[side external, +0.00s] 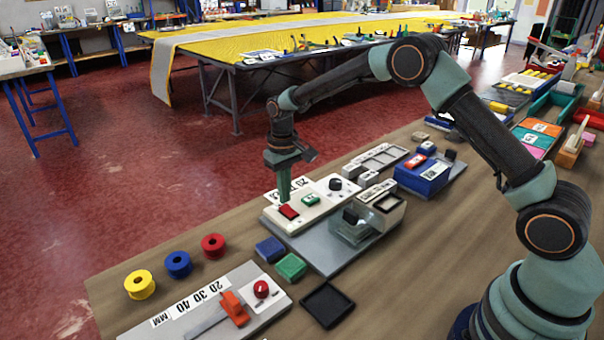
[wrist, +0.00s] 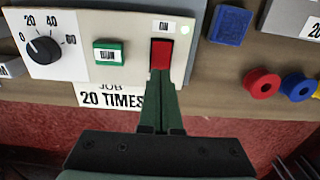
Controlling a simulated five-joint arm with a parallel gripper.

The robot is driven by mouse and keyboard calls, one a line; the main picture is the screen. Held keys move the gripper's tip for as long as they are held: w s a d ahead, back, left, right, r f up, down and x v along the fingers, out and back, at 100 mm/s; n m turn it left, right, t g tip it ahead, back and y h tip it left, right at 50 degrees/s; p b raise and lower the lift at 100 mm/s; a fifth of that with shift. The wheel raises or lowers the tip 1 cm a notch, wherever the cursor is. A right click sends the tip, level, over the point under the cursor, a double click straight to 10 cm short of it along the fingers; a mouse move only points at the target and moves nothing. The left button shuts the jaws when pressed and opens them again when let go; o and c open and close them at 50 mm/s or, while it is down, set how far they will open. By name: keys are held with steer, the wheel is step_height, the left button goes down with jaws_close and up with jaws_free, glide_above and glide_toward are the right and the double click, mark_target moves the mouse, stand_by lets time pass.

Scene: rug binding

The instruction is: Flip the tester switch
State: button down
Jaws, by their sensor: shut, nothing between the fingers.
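The tester is a cream panel (side external: 322,206) on a grey base plate. It carries a red rocker switch (side external: 288,212), a green button (side external: 311,200) and a black knob (side external: 335,184). In the wrist view the red switch (wrist: 161,54) sits below a small white label, with the green button (wrist: 109,54) and the dial knob (wrist: 43,50) to its left. My gripper (side external: 284,199) points down at the red switch, shut and empty. In the wrist view the closed fingertips (wrist: 161,88) overlap the switch's lower edge; I cannot tell whether they touch it.
A clear-walled box (side external: 352,230) stands beside the panel. Blue (side external: 270,249) and green (side external: 291,266) blocks, a black tray (side external: 327,305) and yellow (side external: 140,284), blue (side external: 178,264) and red (side external: 213,246) spools lie nearby. A blue box (side external: 423,175) stands behind. The table's front right is clear.

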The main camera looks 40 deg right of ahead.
steer(key=shift+f, duration=0.9)
stand_by(0.5)
steer(key=shift+r, duration=3.5)
step_height(320, 180, up, 7)
steer(key=t, duration=0.1)
glide_above(285, 207)
steer(key=s+d, duration=0.1)
steer(key=s, duration=0.2)
steer(key=s+d+r+t, duration=0.1)
steer(key=s+r+t, duration=0.1)
steer(key=s+r, duration=0.45)
steer(key=s+d+t, duration=0.2)
steer(key=s, duration=1.2)
steer(key=shift+r+t, duration=0.3)
